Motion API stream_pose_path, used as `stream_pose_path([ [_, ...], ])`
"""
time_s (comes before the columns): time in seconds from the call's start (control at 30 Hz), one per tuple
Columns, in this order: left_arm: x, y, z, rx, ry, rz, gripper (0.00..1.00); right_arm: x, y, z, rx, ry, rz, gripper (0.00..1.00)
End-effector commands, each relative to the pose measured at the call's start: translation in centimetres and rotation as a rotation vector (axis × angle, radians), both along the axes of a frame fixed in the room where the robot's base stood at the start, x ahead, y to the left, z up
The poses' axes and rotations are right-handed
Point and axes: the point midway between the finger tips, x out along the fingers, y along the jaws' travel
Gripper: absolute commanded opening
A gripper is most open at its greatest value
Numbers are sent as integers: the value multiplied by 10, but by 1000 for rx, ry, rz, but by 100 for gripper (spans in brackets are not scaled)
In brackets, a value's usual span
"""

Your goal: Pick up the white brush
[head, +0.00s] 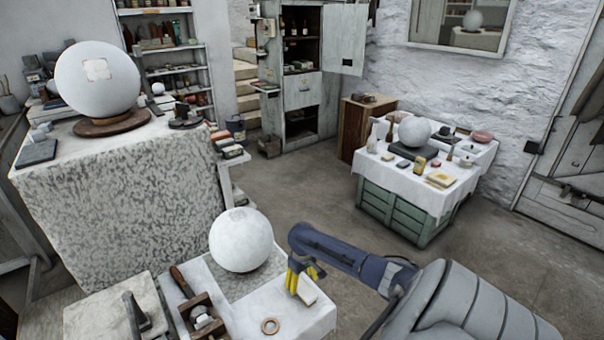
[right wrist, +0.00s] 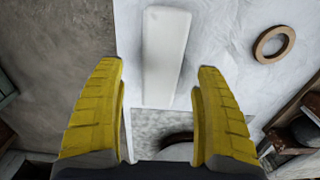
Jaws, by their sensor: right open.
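A long white block-like piece, which looks like the white brush (right wrist: 165,55), lies on the white cloth-covered near table. In the head view the white brush (head: 306,293) shows at the table's right part, partly hidden by my fingers. My right gripper (head: 302,280) is over it with yellow fingers pointing down. In the right wrist view my right gripper (right wrist: 157,75) is open, and the brush lies between and beyond the fingertips. I see no finger touching it. My left gripper is not in view.
A white plaster sphere (head: 241,240) stands close left of my right gripper. A ring (head: 270,326) lies near the front of the table, with a wooden frame (head: 202,318) to its left. The table's right edge is close to the brush, with open floor (head: 330,205) beyond.

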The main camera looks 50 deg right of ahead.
Motion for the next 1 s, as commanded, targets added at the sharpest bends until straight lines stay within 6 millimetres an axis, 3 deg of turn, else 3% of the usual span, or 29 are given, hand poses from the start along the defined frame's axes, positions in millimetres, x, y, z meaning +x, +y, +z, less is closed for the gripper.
stream_pose_path([
  [0.3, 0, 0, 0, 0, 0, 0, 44, 0, 2, -35, 2, 0, -3, 71],
  [0.67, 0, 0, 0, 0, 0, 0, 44, 0, 1, -39, 0, 0, -1, 72],
  [1.0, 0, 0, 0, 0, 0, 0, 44, 0, 1, -39, 0, 0, -1, 32],
])
